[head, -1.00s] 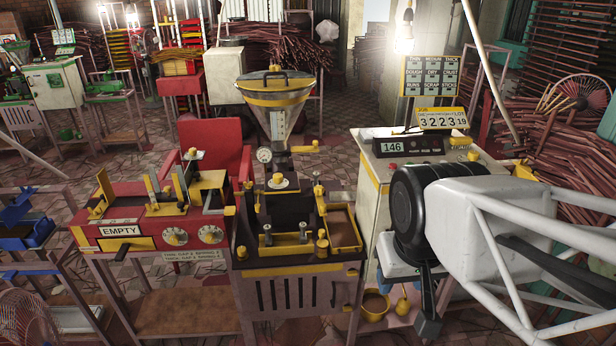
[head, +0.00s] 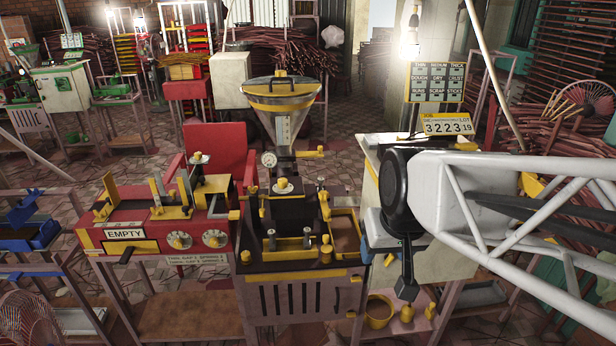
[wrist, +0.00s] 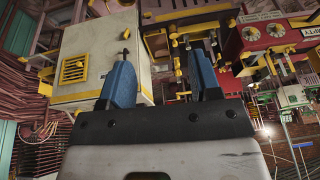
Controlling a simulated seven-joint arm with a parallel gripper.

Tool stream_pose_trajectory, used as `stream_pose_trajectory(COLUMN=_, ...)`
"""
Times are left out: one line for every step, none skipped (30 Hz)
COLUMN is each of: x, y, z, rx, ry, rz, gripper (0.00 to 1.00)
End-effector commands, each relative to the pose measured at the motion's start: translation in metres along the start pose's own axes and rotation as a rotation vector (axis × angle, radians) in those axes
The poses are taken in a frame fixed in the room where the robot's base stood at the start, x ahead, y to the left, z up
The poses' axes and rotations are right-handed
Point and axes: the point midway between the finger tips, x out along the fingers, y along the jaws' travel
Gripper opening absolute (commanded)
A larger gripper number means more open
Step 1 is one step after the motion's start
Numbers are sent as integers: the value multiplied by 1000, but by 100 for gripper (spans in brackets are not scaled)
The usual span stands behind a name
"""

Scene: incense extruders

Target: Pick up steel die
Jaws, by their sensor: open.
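Two small grey metal pieces stand on the front deck of the dark extruder (head: 300,285) in the head view, one at the left (head: 271,238) and one at the right (head: 306,236). I cannot tell for sure which piece is the steel die. My gripper (wrist: 163,80) shows in the wrist view with its two blue fingers wide apart and nothing between them. In the head view my arm is to the right of the extruder, apart from those pieces; its fingers are hard to make out there.
A red machine marked EMPTY (head: 125,234) stands left of the extruder. A metal hopper (head: 281,125) rises behind the deck, and a yellow-rimmed tray (head: 346,232) lies at its right. A pale cabinet (head: 455,262) is partly behind my arm. A yellow bucket (head: 379,311) sits low.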

Motion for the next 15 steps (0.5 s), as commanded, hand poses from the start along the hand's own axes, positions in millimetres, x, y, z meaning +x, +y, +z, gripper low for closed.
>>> stream_pose_trajectory(x=5, y=-2, z=-14, rx=-3, ry=15, rz=-8, gripper=57)
stream_pose_trajectory(x=7, y=-4, z=-22, rx=-3, ry=25, rz=-14, gripper=57)
stream_pose_trajectory(x=11, y=-6, z=-33, rx=-4, ry=40, rz=-21, gripper=57)
stream_pose_trajectory(x=13, y=-7, z=-42, rx=-4, ry=53, rz=-25, gripper=57)
stream_pose_trajectory(x=16, y=-8, z=-50, rx=-5, ry=64, rz=-30, gripper=57)
stream_pose_trajectory(x=20, y=-10, z=-60, rx=-5, ry=80, rz=-36, gripper=57)
stream_pose_trajectory(x=23, y=-11, z=-68, rx=-6, ry=91, rz=-40, gripper=57)
stream_pose_trajectory(x=26, y=-12, z=-77, rx=-5, ry=102, rz=-43, gripper=57)
stream_pose_trajectory(x=30, y=-14, z=-88, rx=-4, ry=118, rz=-49, gripper=57)
stream_pose_trajectory(x=34, y=-15, z=-95, rx=-4, ry=128, rz=-52, gripper=57)
stream_pose_trajectory(x=37, y=-16, z=-103, rx=-4, ry=141, rz=-55, gripper=57)
stream_pose_trajectory(x=41, y=-18, z=-114, rx=-3, ry=157, rz=-59, gripper=57)
stream_pose_trajectory(x=45, y=-19, z=-122, rx=-2, ry=168, rz=-62, gripper=57)
stream_pose_trajectory(x=48, y=-20, z=-130, rx=-1, ry=180, rz=-64, gripper=57)
stream_pose_trajectory(x=53, y=-21, z=-141, rx=0, ry=196, rz=-67, gripper=57)
